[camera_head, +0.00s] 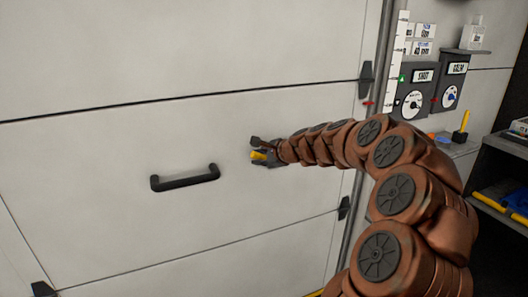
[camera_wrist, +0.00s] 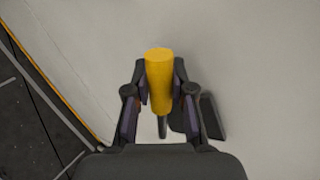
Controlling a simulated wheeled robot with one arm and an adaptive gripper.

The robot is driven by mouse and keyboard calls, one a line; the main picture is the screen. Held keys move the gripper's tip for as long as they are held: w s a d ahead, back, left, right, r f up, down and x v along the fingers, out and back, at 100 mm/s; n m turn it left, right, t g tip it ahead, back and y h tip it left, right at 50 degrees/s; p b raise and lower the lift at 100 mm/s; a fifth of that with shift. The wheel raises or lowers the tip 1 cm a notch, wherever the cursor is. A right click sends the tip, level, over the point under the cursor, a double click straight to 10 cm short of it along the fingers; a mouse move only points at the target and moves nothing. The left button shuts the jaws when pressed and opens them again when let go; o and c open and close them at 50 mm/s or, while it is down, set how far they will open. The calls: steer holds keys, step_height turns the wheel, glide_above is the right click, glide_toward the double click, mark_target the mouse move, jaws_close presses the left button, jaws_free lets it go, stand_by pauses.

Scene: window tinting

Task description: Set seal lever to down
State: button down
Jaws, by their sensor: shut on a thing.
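The lever with a yellow cylindrical grip (camera_head: 258,155) is at the pale door panel, right of the black door handle. My gripper (camera_head: 266,157) is at the lever, its fingers closed around the yellow grip. In the wrist view the yellow grip (camera_wrist: 159,72) stands between my two fingers, with a dark stem below it. A dark plate (camera_wrist: 211,117) shows behind the right finger. My gripper hides part of the lever and its mount, so I cannot tell the lever's exact setting.
The large pale door (camera_head: 110,150) carries a black bar handle (camera_head: 185,178). At the right are a white ruler strip (camera_head: 398,60), grey dial boxes (camera_head: 413,95), another yellow-topped lever (camera_head: 461,132) and dark shelves (camera_head: 508,150).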

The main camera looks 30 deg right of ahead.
steer(key=shift+a+f+n+h, duration=0.35)
steer(key=shift+f+n+h, duration=0.25)
steer(key=shift+f, duration=0.25)
steer(key=c, duration=1)
jaws_free()
steer(key=shift+o, duration=0.2)
steer(key=shift+s+d+r, duration=0.15)
steer(key=shift+s+r, duration=0.3)
steer(key=shift+s, duration=0.1)
steer(key=v, duration=1)
steer(key=shift+s+r, duration=0.2)
steer(key=shift+s, duration=0.05)
